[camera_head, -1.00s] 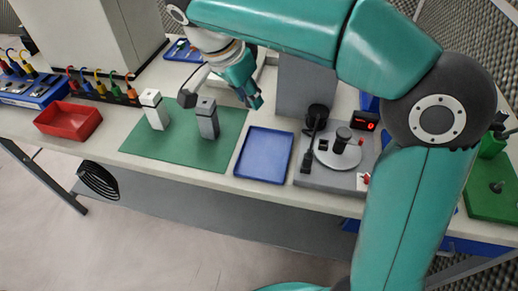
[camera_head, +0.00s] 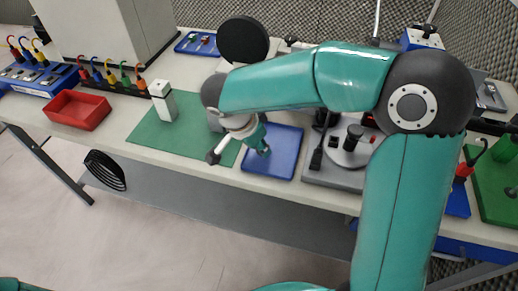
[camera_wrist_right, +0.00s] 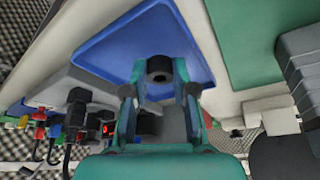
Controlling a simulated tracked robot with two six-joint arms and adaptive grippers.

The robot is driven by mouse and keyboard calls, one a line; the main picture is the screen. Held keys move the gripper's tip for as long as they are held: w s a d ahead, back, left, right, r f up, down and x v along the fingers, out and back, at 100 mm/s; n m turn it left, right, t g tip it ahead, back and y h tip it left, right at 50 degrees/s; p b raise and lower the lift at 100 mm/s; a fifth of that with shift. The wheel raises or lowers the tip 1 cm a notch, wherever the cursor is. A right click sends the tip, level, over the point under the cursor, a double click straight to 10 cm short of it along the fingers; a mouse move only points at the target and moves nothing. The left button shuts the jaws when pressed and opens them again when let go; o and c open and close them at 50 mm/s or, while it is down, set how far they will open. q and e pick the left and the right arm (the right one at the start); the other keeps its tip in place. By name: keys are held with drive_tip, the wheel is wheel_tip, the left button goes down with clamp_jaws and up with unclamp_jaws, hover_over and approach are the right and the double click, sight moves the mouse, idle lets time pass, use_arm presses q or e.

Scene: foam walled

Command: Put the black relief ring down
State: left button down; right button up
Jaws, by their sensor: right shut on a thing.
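I cannot tell whether the ring touches the tray. The ring is hidden in the head view. My left gripper is not in view.
Left of the tray is a green mat (camera_head: 155,138) with a pale grey block (camera_head: 165,105); a second block is mostly hidden by my arm. Right of the tray stands a grey device with a round plate (camera_head: 345,152). A red bin (camera_head: 77,110) is far left.

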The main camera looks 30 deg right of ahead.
drive_tip(key=shift+f, duration=0.8)
drive_tip(key=shift+f, duration=0.2)
drive_tip(key=o, duration=0.6)
drive_tip(key=shift+r, duration=0.1)
drive_tip(key=shift+c, duration=0.2)
drive_tip(key=shift+r, duration=0.25)
drive_tip(key=v, duration=1.1)
drive_tip(key=shift+a+r, duration=0.2)
drive_tip(key=shift+r, duration=0.1)
